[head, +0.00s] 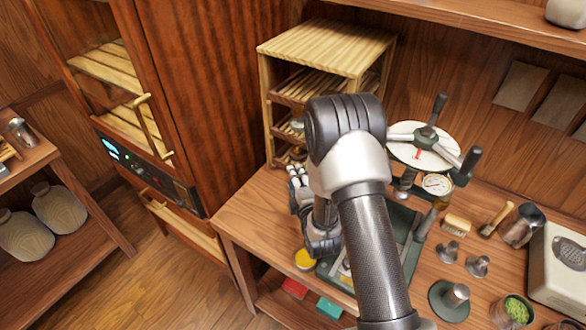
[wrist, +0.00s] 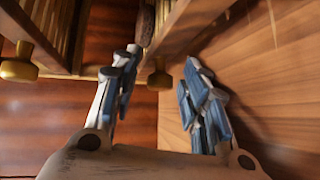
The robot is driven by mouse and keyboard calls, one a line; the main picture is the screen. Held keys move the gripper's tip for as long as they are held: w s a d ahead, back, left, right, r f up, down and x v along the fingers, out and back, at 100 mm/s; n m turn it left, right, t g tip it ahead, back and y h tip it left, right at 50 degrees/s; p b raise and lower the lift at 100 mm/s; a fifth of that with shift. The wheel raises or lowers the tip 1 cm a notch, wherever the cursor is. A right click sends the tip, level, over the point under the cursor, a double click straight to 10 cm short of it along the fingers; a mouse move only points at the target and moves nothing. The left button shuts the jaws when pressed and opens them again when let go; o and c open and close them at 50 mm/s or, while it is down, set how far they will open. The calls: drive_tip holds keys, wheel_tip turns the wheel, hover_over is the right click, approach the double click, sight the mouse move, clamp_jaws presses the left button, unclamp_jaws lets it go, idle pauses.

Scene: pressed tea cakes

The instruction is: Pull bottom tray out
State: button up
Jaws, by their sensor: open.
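A pale wooden rack (head: 325,48) with slatted trays stands on the workbench. Its bottom tray (head: 284,158) shows only in part at the lower left, with the rest hidden behind my arm. My gripper (head: 297,174) is in front of the rack's lower part. In the wrist view, my gripper (wrist: 161,66) is open, one finger on each side. A brass knob (wrist: 160,80) on a wooden tray front lies in the gap between the fingertips, and the fingers do not appear closed on it. A second brass knob (wrist: 17,66) is farther left. I cannot tell which knob belongs to the bottom tray.
A tall wooden cabinet (head: 200,80) with a glazed door and brass handle (head: 147,125) stands left of the rack. A brush (head: 456,225) and metal tools lie farther right.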

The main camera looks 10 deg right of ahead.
drive_tip(key=shift+w, duration=0.2)
drive_tip(key=shift+c, duration=0.2)
drive_tip(key=shift+s, duration=0.1)
drive_tip(key=c, duration=0.6)
drive_tip(key=shift+f, duration=0.1)
clamp_jaws()
drive_tip(key=shift+f, duration=0.1)
